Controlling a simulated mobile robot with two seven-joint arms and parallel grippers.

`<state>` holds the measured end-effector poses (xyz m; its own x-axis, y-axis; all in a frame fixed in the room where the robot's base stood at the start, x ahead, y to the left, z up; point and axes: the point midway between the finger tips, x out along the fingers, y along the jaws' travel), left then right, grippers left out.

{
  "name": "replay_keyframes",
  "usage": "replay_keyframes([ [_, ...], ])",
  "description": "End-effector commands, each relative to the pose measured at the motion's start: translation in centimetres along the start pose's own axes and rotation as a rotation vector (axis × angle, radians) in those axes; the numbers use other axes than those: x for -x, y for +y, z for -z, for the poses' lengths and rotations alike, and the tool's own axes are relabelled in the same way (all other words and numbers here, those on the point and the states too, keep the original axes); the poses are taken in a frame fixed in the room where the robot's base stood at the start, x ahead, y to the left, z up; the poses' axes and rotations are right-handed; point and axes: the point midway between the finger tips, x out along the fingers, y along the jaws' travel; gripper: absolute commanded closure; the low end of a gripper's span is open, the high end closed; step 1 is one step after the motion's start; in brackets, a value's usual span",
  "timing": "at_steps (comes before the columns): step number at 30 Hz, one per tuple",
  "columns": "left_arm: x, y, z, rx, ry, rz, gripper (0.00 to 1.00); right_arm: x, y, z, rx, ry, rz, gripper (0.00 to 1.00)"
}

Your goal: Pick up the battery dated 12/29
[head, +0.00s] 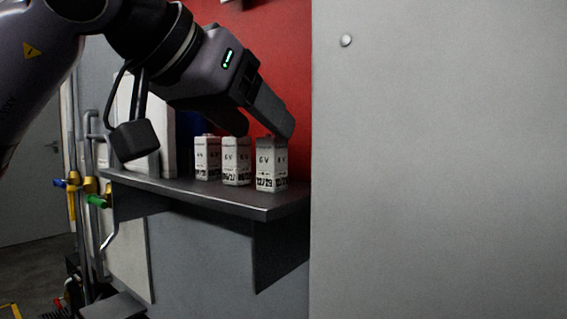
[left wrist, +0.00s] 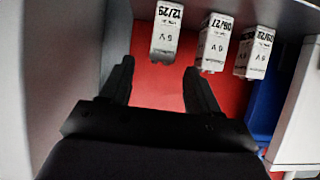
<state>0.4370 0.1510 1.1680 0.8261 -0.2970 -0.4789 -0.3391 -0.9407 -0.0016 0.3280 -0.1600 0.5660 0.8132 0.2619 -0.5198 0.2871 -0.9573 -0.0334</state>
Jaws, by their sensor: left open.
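The white battery dated 12/29 (head: 271,163) stands upright on a grey shelf (head: 255,207), the rightmost of three and closest to the shelf's right end. It also shows in the left wrist view (left wrist: 167,30), at the top, with its label upside down. My left gripper (head: 268,132) is just above and behind it in the head view. In the left wrist view my left gripper (left wrist: 158,72) is open, with the battery ahead of the gap between its fingers. Nothing is between the fingers. My right gripper is not in view.
Two similar batteries stand left of it: a middle one (head: 236,174), dated 08/27 in the left wrist view, and a left one (head: 207,158). A large grey panel (head: 440,160) rises right of the shelf. Pipes with coloured valve handles (head: 97,201) are at left.

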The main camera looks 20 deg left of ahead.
Motion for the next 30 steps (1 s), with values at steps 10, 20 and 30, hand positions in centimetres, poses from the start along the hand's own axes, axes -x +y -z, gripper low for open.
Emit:
replay_keyframes([
  [10, -4.0, -0.1, -0.6, 0.001, -0.005, -0.002, 0.38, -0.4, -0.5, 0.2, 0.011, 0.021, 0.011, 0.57],
  [20, -6.5, 0.0, -0.3, -0.001, -0.001, -0.002, 0.38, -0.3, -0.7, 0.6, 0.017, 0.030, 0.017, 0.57],
  [30, -6.4, 0.0, -0.3, 0.000, 0.001, -0.003, 0.97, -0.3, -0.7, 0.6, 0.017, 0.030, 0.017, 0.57],
])
